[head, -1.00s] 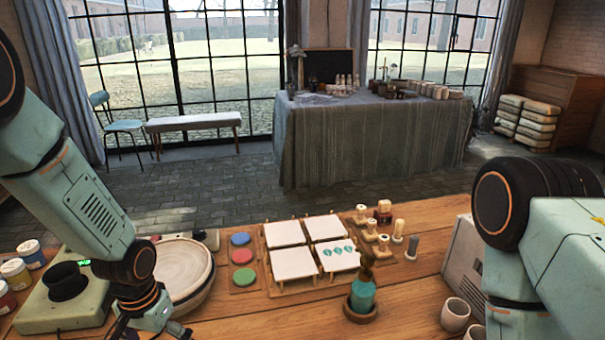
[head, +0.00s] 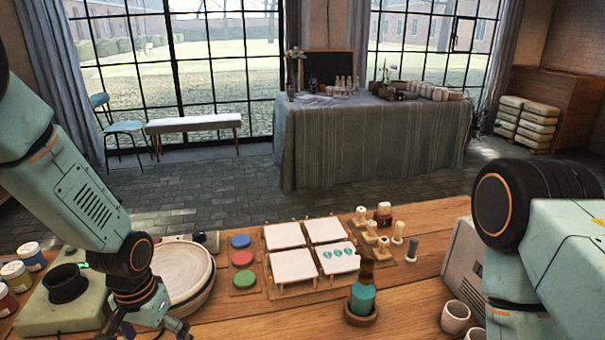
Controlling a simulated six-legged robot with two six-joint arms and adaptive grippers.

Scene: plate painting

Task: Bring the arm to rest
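My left arm comes in from the left, over the green device and the edge of the plate. My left gripper (head: 150,330) is at the bottom edge, pointing down, partly cut off; its fingers look spread apart with nothing seen between them. My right arm fills the right side, and its gripper is out of the picture. A round cream plate (head: 183,268) lies right of my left wrist, partly hidden by it. White tiles (head: 284,236) lie on a wooden rack; the front right tile (head: 338,258) bears teal prints.
Blue, red and green ink pads (head: 243,258) sit left of the tiles. Several stamps (head: 383,241) stand on the right. A teal bottle (head: 362,298) stands in a wooden dish. Paint jars (head: 16,276) are far left. Cups (head: 455,316) stand near my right arm. Bare wood (head: 270,315) shows at front.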

